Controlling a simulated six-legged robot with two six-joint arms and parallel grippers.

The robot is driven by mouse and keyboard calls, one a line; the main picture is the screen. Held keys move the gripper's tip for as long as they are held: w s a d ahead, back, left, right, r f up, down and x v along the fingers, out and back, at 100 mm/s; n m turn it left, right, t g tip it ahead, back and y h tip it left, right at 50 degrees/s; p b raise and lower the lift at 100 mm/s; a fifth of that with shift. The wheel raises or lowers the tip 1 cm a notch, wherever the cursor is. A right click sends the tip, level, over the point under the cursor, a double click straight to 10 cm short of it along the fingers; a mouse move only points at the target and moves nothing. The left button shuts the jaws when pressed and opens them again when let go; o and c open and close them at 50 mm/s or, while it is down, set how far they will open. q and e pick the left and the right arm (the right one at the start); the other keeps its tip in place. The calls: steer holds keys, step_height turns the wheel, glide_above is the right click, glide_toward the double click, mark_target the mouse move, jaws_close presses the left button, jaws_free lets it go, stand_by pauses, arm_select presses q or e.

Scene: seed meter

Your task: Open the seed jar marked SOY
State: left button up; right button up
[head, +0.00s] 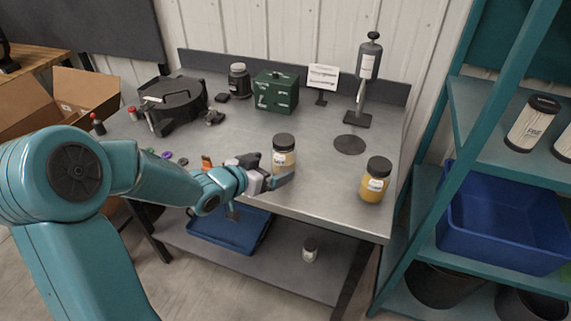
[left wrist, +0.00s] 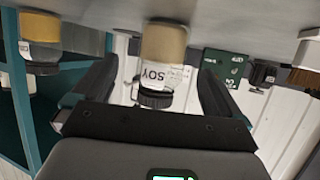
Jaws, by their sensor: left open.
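The SOY jar (head: 284,160) stands upright near the front edge of the bench, with pale beige contents, a white label and a dark lid (head: 284,141) on top. In the left wrist view, which is upside down, the jar (left wrist: 165,45) shows its SOY label and its dark ribbed lid (left wrist: 155,97). My left gripper (head: 277,177) is open at the jar. In the wrist view its fingers (left wrist: 158,80) lie on either side of the jar's lid end with visible gaps. My right gripper is not in view.
A second jar with yellow contents (head: 373,188) stands to the right. A green box (head: 276,95), a dark jar (head: 239,84) and a dispenser stand (head: 357,119) are at the back. A black round device (head: 180,97) is at left. The bench centre is clear.

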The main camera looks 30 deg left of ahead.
mark_target(284, 161)
arm_select(q)
steer(key=shift+x, duration=0.75)
steer(key=shift+w+f, duration=0.2)
steer(key=shift+w, duration=0.2)
steer(key=x, duration=0.5)
steer(key=shift+s+a+f, duration=0.1)
steer(key=shift+a+f, duration=0.05)
steer(key=shift+f, duration=0.05)
steer(key=shift+s+r, duration=0.1)
steer(key=c, duration=1.1)
steer(key=shift+c, duration=1.4)
steer(key=shift+r, duration=0.1)
